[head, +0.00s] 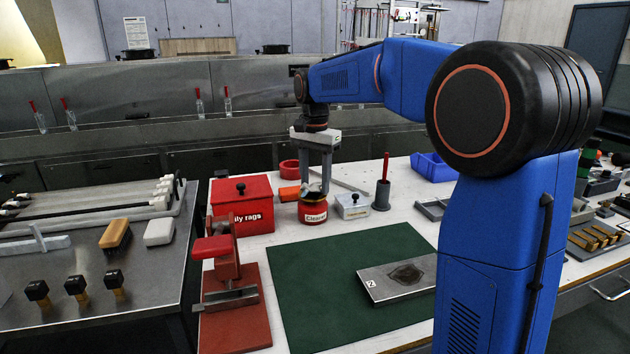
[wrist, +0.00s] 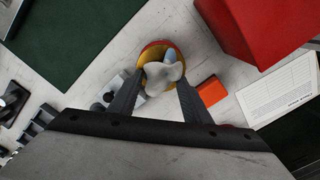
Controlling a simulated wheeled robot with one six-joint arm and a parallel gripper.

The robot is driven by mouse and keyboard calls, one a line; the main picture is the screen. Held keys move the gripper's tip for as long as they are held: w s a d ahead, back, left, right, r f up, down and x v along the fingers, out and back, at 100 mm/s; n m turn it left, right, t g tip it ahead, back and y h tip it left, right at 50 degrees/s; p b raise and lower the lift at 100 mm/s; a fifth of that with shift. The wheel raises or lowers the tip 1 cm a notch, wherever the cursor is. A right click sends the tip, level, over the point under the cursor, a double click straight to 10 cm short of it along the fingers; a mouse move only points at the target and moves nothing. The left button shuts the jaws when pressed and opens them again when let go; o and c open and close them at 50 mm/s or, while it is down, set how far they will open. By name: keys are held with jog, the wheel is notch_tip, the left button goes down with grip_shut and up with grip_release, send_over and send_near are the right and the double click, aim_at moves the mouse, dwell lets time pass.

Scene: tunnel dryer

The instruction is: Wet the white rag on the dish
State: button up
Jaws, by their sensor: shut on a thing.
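The dish (head: 313,214) is a small round red pot with a label that seems to read "Cleaner", standing on the white bench. In the wrist view its red and yellow rim (wrist: 153,49) shows around the white rag (wrist: 162,76). My gripper (head: 314,190) points straight down over the dish. In the wrist view my gripper (wrist: 160,80) is shut on the crumpled rag, with one finger on each side. The rag sits at the dish's mouth; how far it reaches inside is hidden. I cannot make out the rag in the head view.
A red oily-rags box (head: 241,206) stands left of the dish, an orange block (head: 289,194) close behind it. A pale lidded box (head: 352,206) and a dark cup (head: 382,193) stand right. A stained metal plate (head: 380,289) lies on the green mat (head: 310,300); a red clamp stand (head: 226,262) is left.

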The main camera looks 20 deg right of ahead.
aim_at(315, 183)
jog(key=shift+r, duration=3.5)
jog(key=shift+f, duration=2.95)
